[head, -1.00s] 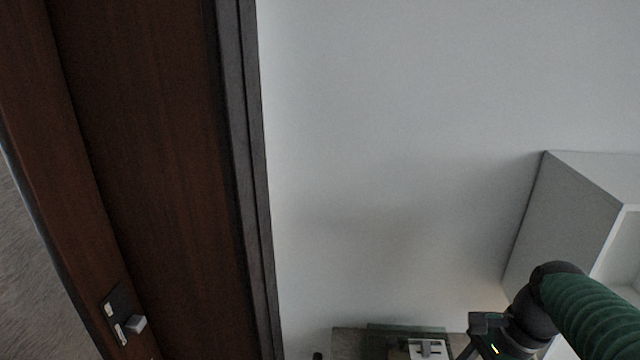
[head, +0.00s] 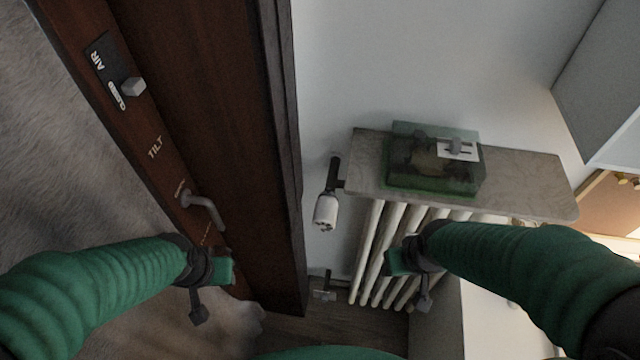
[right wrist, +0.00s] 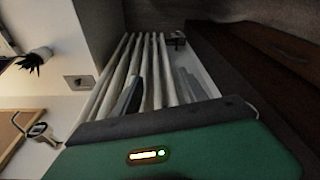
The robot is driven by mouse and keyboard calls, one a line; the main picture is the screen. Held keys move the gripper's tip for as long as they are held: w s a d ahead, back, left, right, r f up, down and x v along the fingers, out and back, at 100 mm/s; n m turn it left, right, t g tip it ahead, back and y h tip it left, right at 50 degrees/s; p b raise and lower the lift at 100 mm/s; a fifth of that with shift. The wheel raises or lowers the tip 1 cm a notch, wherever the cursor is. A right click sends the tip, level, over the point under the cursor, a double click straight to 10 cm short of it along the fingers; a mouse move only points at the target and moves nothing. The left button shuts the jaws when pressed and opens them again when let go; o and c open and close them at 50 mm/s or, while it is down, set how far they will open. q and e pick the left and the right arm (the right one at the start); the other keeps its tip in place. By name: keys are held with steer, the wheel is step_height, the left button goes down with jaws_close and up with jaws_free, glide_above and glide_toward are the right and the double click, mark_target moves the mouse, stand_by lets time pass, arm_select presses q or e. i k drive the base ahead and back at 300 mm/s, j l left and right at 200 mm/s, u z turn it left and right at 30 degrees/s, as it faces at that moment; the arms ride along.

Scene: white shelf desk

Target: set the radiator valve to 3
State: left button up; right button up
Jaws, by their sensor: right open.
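The radiator (head: 385,240) stands against the wall under a stone shelf, with pale vertical columns. A white valve head (head: 326,208) on a dark fitting sits at its upper left; its numbers are too small to read. My right gripper (head: 410,280) is open in front of the radiator, to the right of and below the valve, apart from it.
A green glass tank (head: 435,178) stands on the stone shelf (head: 535,190). A dark wooden door with a lever handle (head: 205,208) is at left. A lower pipe fitting (head: 322,290) is near the floor. A white desk is at right.

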mark_target(324, 219)
steer(key=k+l+u, duration=0.15)
steer(key=u, duration=0.25)
steer(key=k+u, duration=0.25)
steer(key=u, duration=0.15)
steer(key=k+u, duration=0.25)
steer(key=u, duration=0.15)
